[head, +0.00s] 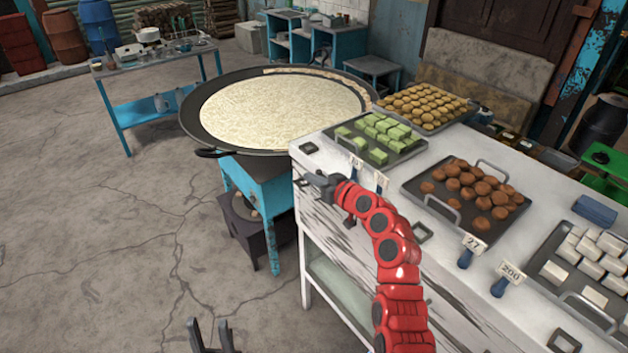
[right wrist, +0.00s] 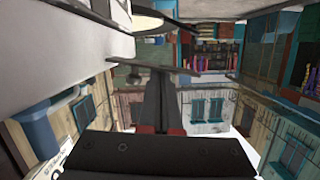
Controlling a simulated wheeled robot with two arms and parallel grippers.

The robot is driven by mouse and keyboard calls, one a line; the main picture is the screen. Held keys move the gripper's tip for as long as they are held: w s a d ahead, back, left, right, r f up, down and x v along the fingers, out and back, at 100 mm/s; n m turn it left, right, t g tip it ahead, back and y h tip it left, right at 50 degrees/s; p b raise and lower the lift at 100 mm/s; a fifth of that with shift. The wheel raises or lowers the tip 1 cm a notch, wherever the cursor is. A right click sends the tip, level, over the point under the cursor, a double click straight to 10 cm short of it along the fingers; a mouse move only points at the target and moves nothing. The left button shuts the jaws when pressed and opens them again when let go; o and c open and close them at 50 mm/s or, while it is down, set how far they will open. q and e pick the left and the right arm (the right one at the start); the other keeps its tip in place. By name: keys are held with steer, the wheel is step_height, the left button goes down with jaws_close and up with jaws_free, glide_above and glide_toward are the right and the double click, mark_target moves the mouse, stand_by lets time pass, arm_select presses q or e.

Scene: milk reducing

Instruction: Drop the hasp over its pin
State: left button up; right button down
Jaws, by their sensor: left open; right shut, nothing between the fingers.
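My right gripper (head: 313,180) is at the end of the red arm, by the upper front edge of the white counter (head: 335,250), near its left corner. In the right wrist view its fingers (right wrist: 163,82) are together with nothing between them. A thin grey strip (right wrist: 200,74) crosses by the fingertips; I cannot tell whether it is the hasp. I cannot make out the hasp or its pin with certainty in either view. My left gripper (head: 212,338) is open and empty at the bottom edge, over the floor.
The counter holds a tray of green squares (head: 339,130), a tray of brown balls (head: 410,187), a tray of white blocks (head: 545,285) and small price signs. A wide pan (head: 192,110) on a blue stand is behind the counter's left end. Floor at left is clear.

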step_height(320, 180, down, 6)
steer(key=n+t+h+b, duration=0.2)
steer(key=n+b, duration=0.5)
steer(key=b, duration=1.9)
steer(key=shift+f, duration=0.25)
steer(key=shift+w+d, duration=0.1)
steer(key=s+b, duration=0.2)
steer(key=s, duration=0.9)
steer(key=shift+s+d, duration=0.25)
steer(key=shift+s, duration=0.1)
